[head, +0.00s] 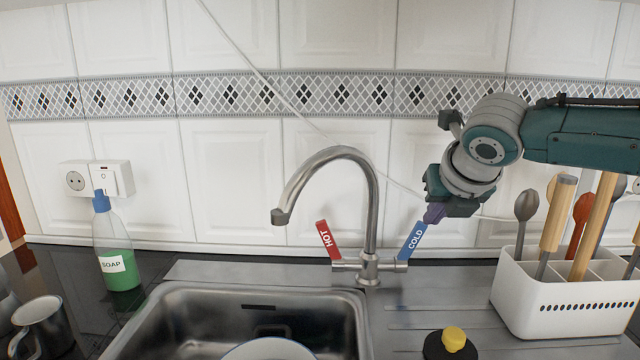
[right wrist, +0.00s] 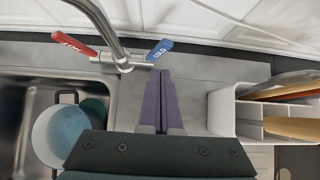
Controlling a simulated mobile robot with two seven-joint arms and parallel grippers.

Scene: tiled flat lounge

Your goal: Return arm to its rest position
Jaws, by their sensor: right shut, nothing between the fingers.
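My right gripper (head: 434,213) is shut and empty, just right of the blue COLD handle (head: 413,241) of the faucet. In the right wrist view its purple fingers (right wrist: 161,100) lie together, pointing toward the tap base, with the blue handle (right wrist: 159,50) just beyond the tips. Whether the fingertips touch the handle I cannot tell. My right arm (head: 580,135) reaches in from the right above the utensil holder. The metal faucet (head: 369,215) stands behind the sink, with the red HOT handle (head: 327,240) on its left. My left gripper is not in view.
A white utensil holder (head: 558,308) with several utensils stands at the right under my arm. The sink (head: 180,318) holds a bowl (right wrist: 62,134). A soap bottle (head: 116,255) and mug (head: 38,325) are left.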

